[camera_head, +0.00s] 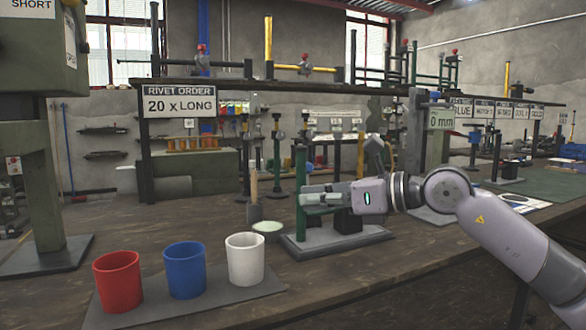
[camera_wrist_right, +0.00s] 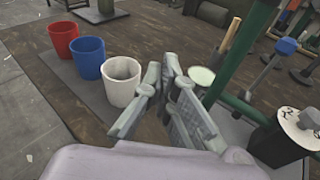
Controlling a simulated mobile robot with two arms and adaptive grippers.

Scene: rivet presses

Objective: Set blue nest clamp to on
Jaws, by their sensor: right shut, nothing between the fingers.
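My right gripper (camera_head: 312,194) reaches in from the right in the head view. It is shut and empty, in front of the green post (camera_head: 300,165) of a small press on a grey base plate (camera_head: 335,243). In the wrist view its fingers (camera_wrist_right: 167,98) are near the green post (camera_wrist_right: 243,58). A black block (camera_head: 348,222) stands on the base; in the wrist view a black block (camera_wrist_right: 280,147) has a pale top with a grey knob. A blue-headed lever or tool (camera_wrist_right: 287,46) shows beyond the post. I cannot tell which part is the blue nest clamp, or its setting.
Red (camera_head: 118,282), blue (camera_head: 185,270) and white (camera_head: 245,259) cups stand on a dark mat at the front left. A pale green dish (camera_head: 268,227) sits beside the press base. A large green press (camera_head: 40,190) stands at the left.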

